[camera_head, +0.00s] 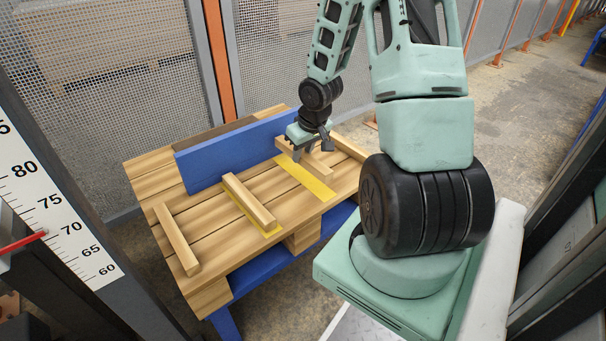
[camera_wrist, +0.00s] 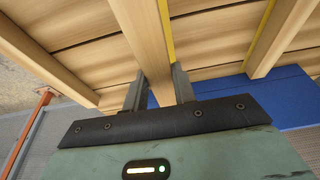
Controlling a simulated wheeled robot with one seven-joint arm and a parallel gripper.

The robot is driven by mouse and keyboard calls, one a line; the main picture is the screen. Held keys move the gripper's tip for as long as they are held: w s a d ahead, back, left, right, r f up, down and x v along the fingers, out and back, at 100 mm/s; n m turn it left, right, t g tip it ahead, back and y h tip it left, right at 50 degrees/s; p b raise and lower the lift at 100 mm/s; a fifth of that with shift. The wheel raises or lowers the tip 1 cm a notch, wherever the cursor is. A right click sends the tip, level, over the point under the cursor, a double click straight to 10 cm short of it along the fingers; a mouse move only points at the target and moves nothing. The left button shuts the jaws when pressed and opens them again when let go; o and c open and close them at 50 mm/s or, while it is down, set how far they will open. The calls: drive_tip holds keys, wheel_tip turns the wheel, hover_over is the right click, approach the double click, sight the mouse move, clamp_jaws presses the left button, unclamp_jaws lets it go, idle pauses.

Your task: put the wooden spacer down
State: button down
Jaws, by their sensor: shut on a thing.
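My gripper (camera_head: 311,149) is shut on a wooden spacer (camera_head: 316,168), a long light-wood bar, above the right part of the slatted wooden deck (camera_head: 205,215). In the wrist view, the fingers of my gripper (camera_wrist: 159,92) hold the spacer (camera_wrist: 152,45) from both sides near one end. A yellow strip (camera_head: 296,174) lies on the deck beside the held spacer; it also shows along the spacer's right side in the wrist view (camera_wrist: 166,28). I cannot tell whether the spacer touches the deck.
A second spacer (camera_head: 248,200) lies over another yellow strip, and a third bar (camera_head: 176,240) lies near the deck's left end. A blue upright board (camera_head: 225,157) stands along the back, close to my gripper. Bare slats lie between the bars. Mesh fencing (camera_head: 115,60) is behind.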

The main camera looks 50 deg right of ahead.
sight(303, 176)
wheel_tip(303, 176, down, 5)
drive_tip(key=b, duration=0.3)
drive_tip(key=shift+r, duration=0.15)
drive_tip(key=c, duration=1.1)
unclamp_jaws()
drive_tip(key=shift+c, duration=0.2)
